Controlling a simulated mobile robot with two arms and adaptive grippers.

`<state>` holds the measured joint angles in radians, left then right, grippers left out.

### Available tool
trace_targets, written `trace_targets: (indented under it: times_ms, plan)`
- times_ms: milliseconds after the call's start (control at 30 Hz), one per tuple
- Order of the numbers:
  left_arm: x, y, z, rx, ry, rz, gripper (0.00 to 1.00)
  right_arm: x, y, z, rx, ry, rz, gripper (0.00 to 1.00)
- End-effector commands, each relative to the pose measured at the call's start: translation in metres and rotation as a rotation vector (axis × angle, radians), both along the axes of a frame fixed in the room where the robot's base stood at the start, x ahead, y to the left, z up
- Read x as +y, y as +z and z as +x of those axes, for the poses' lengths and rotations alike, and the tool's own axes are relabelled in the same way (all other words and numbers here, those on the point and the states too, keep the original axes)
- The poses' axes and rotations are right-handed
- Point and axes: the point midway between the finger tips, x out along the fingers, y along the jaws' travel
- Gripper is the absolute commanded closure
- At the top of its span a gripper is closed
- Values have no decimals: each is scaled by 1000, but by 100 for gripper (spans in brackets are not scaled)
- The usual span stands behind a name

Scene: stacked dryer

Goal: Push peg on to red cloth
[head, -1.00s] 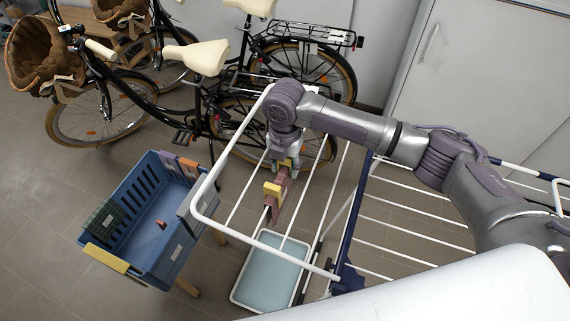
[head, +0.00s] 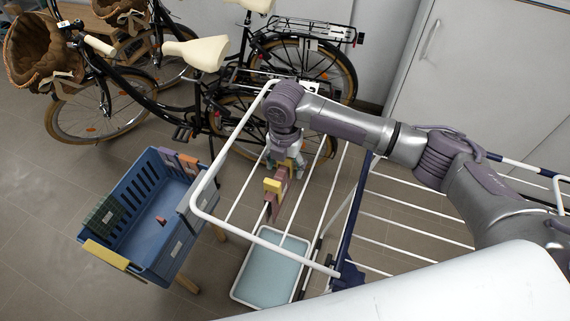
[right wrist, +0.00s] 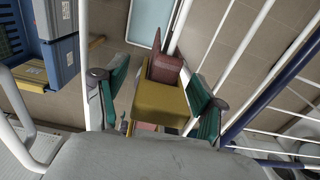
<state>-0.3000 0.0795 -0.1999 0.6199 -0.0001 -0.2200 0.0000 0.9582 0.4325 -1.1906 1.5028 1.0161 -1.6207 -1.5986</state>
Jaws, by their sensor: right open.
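The red cloth (head: 273,208) hangs folded over a white bar of the drying rack in the head view. The yellow peg (head: 272,185) sits at the top of the cloth. In the right wrist view the peg (right wrist: 160,104) lies between the green finger pads of my right gripper (right wrist: 158,98), with the red cloth (right wrist: 166,68) just beyond it. My right gripper (head: 287,160) is open, its fingers on either side of the peg with gaps visible. How far the peg is seated on the cloth cannot be told. My left gripper is out of view.
White bars of the drying rack (head: 215,218) surround the gripper. A blue crate (head: 160,253) with several coloured pieces on its rim stands at left. A pale blue tray (head: 268,275) lies below the rack. Bicycles stand behind.

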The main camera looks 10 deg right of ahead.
Motion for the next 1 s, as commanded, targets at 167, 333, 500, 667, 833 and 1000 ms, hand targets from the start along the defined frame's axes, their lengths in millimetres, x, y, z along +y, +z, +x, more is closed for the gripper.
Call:
trace_targets:
  times_ms: [167,333,500,667,833,1000]
  plan:
    - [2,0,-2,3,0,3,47,0,7,1,-1,0,0,30]
    - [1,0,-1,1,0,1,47,0,36,1,-5,1,2,30]
    - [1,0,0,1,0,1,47,1,74,2,-5,1,2,30]
    - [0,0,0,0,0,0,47,1,102,1,-3,0,1,30]
    - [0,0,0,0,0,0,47,1,117,1,-1,0,0,30]
    - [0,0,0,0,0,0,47,1,120,0,0,0,0,30]
